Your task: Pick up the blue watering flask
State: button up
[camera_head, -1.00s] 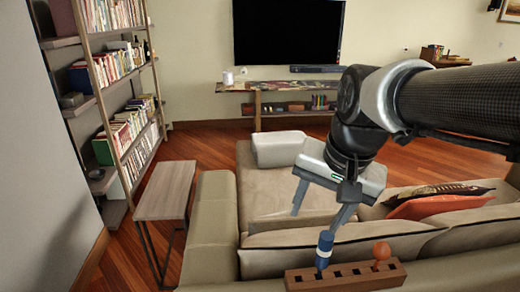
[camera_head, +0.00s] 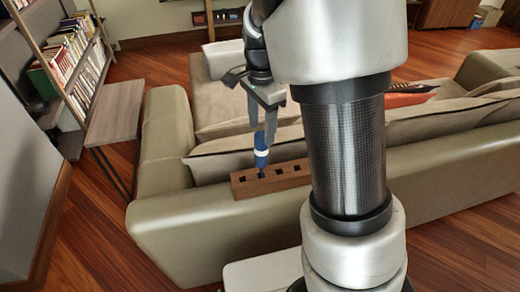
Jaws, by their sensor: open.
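The blue watering flask (camera_head: 261,152), blue with a white band, stands upright at the left part of a brown wooden rack (camera_head: 240,188) on the sofa back. Its lower end meets the rack at a dark slot. My gripper (camera_head: 262,135) is open and points down at the flask's top. The fingertips appear on either side of the top or just in front of or behind it; I cannot tell whether they touch it. My arm covers the right end of the rack.
The beige sofa (camera_head: 165,200) runs across the view, with an orange cushion (camera_head: 405,97) on its seat. A small side table (camera_head: 115,110) and a bookshelf (camera_head: 75,55) stand at left. Wooden floor (camera_head: 95,235) is open at the front left.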

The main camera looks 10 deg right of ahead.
aim_at(262, 149)
notch_tip(262, 149, down, 3)
jog(key=shift+r, duration=0.1)
jog(key=f, duration=0.5)
jog(key=shift+s+f, duration=0.1)
jog(key=shift+s, duration=0.2)
jog(key=c, duration=1.2)
